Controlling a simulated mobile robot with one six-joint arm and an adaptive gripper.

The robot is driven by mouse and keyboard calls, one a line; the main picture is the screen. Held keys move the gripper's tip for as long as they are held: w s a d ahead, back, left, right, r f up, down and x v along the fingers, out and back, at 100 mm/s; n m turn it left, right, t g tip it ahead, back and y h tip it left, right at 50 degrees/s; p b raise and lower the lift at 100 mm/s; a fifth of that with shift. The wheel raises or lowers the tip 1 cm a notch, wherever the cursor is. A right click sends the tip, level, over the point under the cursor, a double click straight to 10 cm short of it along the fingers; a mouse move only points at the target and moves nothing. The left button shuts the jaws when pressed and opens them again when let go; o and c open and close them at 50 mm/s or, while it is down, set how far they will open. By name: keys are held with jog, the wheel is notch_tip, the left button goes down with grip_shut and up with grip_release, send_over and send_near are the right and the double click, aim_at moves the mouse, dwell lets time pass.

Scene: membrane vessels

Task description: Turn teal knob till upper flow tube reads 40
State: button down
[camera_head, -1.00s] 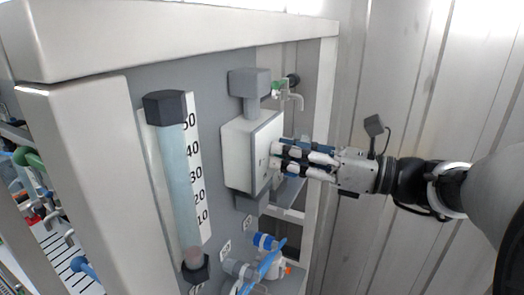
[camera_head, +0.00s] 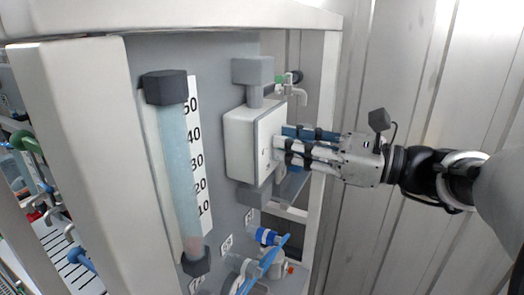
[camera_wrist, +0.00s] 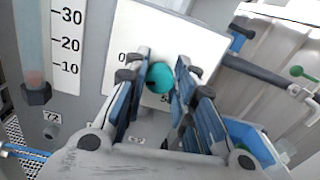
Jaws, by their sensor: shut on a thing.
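The teal knob (camera_wrist: 159,77) is on the front of a white box (camera_wrist: 150,30) in the wrist view, with small dial marks beside it. My gripper (camera_wrist: 161,68) is shut on the knob, one finger on each side. In the head view my gripper (camera_head: 281,145) reaches the white box (camera_head: 240,145) from the right and hides the knob. The flow tube (camera_head: 178,150) stands upright left of the box, with a scale (camera_head: 200,170) marked 10 to 50. A reddish float (camera_head: 193,244) sits at its bottom, below the 10 mark. It also shows in the wrist view (camera_wrist: 35,78).
A grey block (camera_head: 252,71) and pipe join the box from above. A tap with a green handle (camera_head: 280,78) is behind it. Blue-handled valves (camera_head: 268,237) sit below. A white frame post (camera_head: 85,160) stands left of the tube. Space right of the panel is open.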

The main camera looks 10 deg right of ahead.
jog(key=n+b, duration=0.9)
jog(key=n, duration=0.1)
jog(key=shift+s+f+n+b, duration=0.1)
jog(key=shift+f+n+b, duration=0.05)
jog(key=shift+n+b, duration=0.2)
dwell(0.4)
jog(key=c, duration=1.3)
grip_release()
jog(key=v, duration=1.2)
